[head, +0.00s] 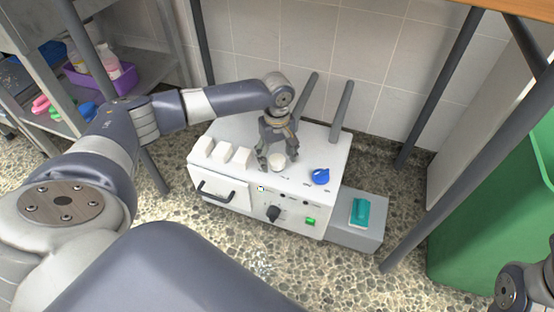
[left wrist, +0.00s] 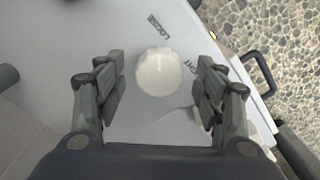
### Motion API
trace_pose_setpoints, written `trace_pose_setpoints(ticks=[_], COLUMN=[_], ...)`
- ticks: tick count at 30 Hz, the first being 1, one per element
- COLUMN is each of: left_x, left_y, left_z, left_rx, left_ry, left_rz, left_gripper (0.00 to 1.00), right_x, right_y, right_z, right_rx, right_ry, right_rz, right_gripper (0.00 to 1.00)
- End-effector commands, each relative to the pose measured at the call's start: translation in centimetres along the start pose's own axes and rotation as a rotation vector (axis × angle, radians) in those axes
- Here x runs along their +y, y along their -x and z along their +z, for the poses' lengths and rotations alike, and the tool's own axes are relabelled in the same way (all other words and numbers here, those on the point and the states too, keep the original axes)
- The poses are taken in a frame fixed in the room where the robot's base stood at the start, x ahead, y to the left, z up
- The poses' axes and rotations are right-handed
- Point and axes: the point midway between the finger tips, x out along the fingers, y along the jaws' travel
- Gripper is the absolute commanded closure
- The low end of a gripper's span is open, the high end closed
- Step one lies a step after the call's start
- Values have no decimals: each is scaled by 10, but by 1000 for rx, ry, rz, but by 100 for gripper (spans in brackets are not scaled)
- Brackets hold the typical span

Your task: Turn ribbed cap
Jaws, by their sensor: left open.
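The ribbed cap (head: 277,162) is a small round white knob on the top face of a white box-shaped machine (head: 318,148). In the left wrist view the cap (left wrist: 157,73) has a ribbed edge and a pale line across its top. The words "LOOSE" and a partly hidden one ending in "HT" are printed beside it. My left gripper (head: 278,159) is over the cap and points down. In the left wrist view its fingers (left wrist: 158,80) are open, one on each side of the cap with a gap on both sides. My right gripper is not in view.
The machine also carries a blue knob (head: 320,176), white blocks (head: 222,152), two grey posts (head: 343,105) and a front black knob (head: 273,213). A grey box with a teal part (head: 360,212) adjoins it. A green bin (head: 500,210) stands right; shelves (head: 50,90) stand left.

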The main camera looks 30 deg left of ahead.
Motion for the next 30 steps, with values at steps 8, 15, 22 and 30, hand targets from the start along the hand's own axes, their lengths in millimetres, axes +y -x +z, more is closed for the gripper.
trace_pose_setpoints(ticks=[8, 15, 22, 30], left_x=[0, 0, 0, 0], left_y=[-5, -5, -5, -3], left_z=[0, 0, 0, 0], left_rx=[0, 0, 0, 0], left_ry=[0, 0, 0, -5], left_rz=[0, 0, 0, 0], left_gripper=[36, 64, 81, 81], right_x=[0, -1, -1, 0], right_y=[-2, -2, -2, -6], right_z=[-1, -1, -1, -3], right_rx=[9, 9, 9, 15], right_ry=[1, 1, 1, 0], right_rz=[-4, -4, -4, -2], right_gripper=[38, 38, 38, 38])
